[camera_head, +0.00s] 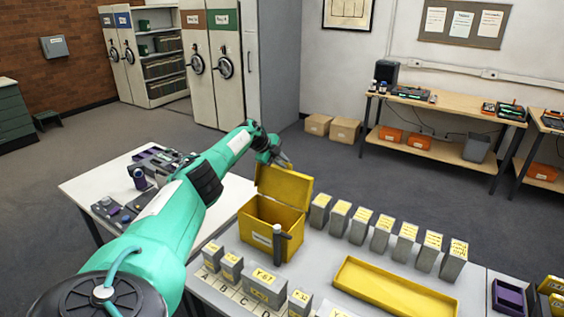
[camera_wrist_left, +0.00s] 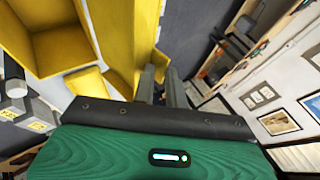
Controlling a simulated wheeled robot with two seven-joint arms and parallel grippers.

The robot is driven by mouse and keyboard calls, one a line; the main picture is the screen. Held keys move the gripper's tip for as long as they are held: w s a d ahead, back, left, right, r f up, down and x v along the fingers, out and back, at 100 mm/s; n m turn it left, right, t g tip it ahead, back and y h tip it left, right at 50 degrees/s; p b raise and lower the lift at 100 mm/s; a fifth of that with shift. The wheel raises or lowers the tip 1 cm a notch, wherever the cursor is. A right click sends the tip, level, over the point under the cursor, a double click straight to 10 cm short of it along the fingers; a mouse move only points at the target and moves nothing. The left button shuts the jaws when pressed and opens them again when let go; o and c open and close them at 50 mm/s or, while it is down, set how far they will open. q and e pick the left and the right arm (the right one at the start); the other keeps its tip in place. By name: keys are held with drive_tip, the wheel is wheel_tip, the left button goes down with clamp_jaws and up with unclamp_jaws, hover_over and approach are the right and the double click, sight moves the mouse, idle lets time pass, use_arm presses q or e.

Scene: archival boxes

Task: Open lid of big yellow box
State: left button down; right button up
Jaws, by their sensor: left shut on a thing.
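The big yellow box (camera_head: 262,236) stands on the white table with its top open, and the inside that shows looks empty. Its lid (camera_head: 284,186) stands raised, roughly upright, along the back edge. My left gripper (camera_head: 284,163) is at the lid's top edge and is shut on it. In the left wrist view the lid (camera_wrist_left: 118,35) runs up to the two grey fingers (camera_wrist_left: 160,88), and the open box (camera_wrist_left: 45,45) shows at upper left. The fingertips are partly hidden in the head view. My right gripper is not in view.
A dark grey cylinder (camera_head: 280,243) stands close to the box's front. Several grey labelled boxes (camera_head: 361,226) line the table's back, others (camera_head: 264,287) stand in front. A shallow yellow tray (camera_head: 393,292) lies at right. A side table with small items (camera_head: 150,190) is at left.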

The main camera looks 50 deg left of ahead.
use_arm(q)
drive_tip(key=shift+w+r, duration=0.2)
drive_tip(key=shift+r, duration=0.1)
drive_tip(key=c, duration=1.6)
unclamp_jaws()
drive_tip(key=shift+c, duration=0.2)
drive_tip(key=shift+w+f, duration=0.1)
drive_tip(key=shift+f, duration=0.05)
drive_tip(key=shift+f, duration=0.1)
drive_tip(key=shift+s, duration=0.2)
drive_tip(key=shift+s+a+r, duration=0.3)
drive_tip(key=shift+r, duration=0.2)
drive_tip(key=b+v, duration=0.3)
drive_tip(key=v, duration=0.9)
drive_tip(key=shift+s+r, duration=0.15)
drive_tip(key=shift+r, duration=0.15)
drive_tip(key=shift+d, duration=0.25)
